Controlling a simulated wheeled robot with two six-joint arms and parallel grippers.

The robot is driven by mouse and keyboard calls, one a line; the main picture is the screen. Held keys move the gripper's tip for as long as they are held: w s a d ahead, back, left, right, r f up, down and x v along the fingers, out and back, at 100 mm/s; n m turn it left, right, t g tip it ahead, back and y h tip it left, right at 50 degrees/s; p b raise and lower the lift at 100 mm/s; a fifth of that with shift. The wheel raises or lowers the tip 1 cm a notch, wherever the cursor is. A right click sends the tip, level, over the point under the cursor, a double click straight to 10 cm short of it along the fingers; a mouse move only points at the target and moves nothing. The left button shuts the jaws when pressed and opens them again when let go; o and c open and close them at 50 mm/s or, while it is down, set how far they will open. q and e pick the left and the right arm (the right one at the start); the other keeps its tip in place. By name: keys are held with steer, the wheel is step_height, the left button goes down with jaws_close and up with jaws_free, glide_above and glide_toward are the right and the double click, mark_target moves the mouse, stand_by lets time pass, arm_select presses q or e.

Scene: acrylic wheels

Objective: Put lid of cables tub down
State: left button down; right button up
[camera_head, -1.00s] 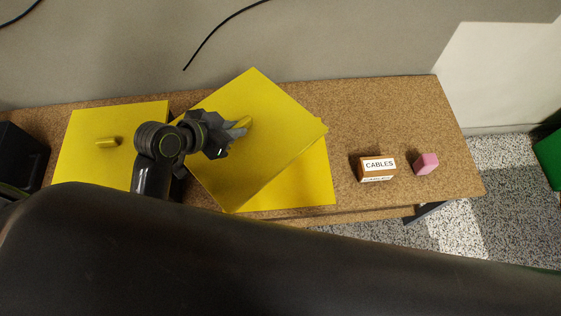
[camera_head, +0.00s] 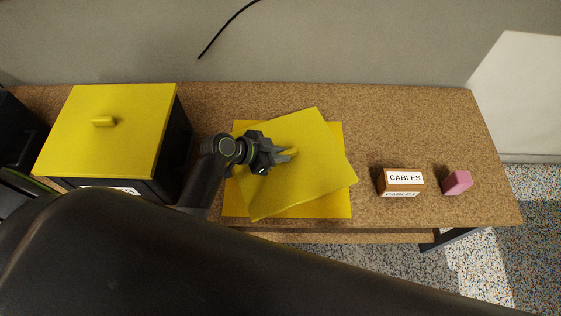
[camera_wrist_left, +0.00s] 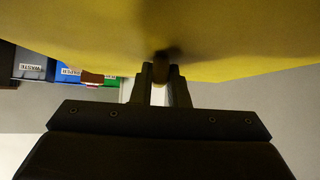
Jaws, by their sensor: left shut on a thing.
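A yellow square lid (camera_head: 300,187) hangs level from my left gripper (camera_head: 284,156) in the head view. The gripper is shut on the lid's small yellow handle (camera_head: 292,151). The lid is over a flat yellow square (camera_head: 336,208) on the cork-topped bench, turned at an angle to it and covering most of it. I cannot tell how large the gap between them is. In the left wrist view the handle (camera_wrist_left: 161,70) sits between the fingers, with the lid (camera_wrist_left: 230,35) across the top. My right gripper is not seen.
A black tub (camera_head: 175,150) with its own yellow lid (camera_head: 110,130) on stands at the left of the bench. A wooden block labelled CABLES (camera_head: 402,182) and a pink block (camera_head: 457,182) are at the right. Bare cork bench (camera_head: 400,120) lies behind them.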

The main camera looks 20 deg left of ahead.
arm_select(q)
steer(key=shift+f, duration=2)
steer(key=shift+b, duration=0.3)
steer(key=c, duration=1.4)
jaws_free()
steer(key=shift+f, duration=0.1)
steer(key=shift+r, duration=0.2)
steer(key=v, duration=1.2)
steer(key=shift+p, duration=0.3)
steer(key=shift+s+f, duration=0.1)
